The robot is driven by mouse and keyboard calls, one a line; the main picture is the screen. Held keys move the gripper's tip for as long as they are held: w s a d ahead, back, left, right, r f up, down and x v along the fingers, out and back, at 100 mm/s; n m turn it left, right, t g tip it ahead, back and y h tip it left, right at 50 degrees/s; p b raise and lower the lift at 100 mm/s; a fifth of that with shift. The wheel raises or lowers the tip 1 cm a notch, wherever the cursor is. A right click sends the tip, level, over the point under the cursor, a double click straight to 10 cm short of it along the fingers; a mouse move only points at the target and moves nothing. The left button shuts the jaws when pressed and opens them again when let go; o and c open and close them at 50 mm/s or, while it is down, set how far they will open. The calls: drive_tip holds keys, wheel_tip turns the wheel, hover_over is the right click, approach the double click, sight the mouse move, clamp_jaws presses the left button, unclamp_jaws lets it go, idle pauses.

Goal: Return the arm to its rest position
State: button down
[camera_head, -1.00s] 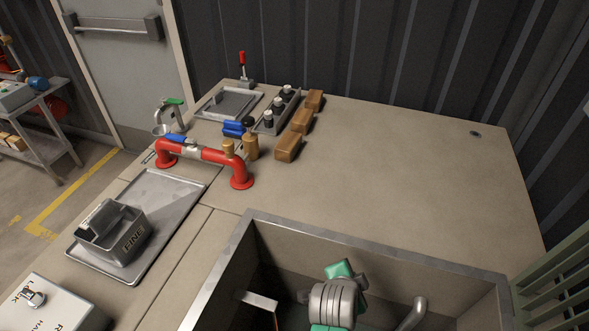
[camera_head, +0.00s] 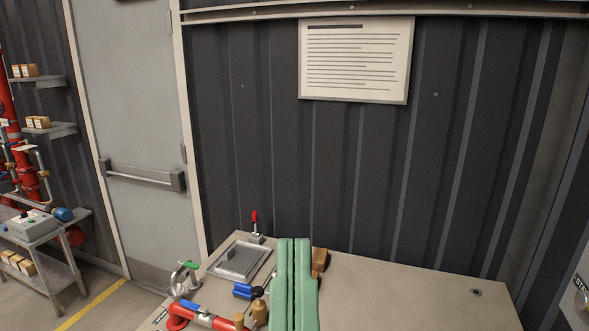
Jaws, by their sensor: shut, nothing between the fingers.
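My gripper (camera_head: 294,244) shows at the bottom centre as two long green fingers side by side, pointing up in the picture. It is shut, with nothing seen between the fingers. It stands in front of the worktop (camera_head: 410,295) and hides part of the things on it. The rest of my arm is out of view below.
Left of my gripper are a red pipe (camera_head: 205,318), blue pieces (camera_head: 242,290), a brass fitting (camera_head: 259,308) and a grey tray (camera_head: 240,262). A red-tipped lever (camera_head: 255,222) stands behind. A brown block (camera_head: 320,261) is partly hidden.

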wheel_tip(320, 180, up, 24)
drive_tip(key=p, duration=2)
drive_tip(key=shift+a, duration=0.15)
drive_tip(key=shift+f, duration=0.1)
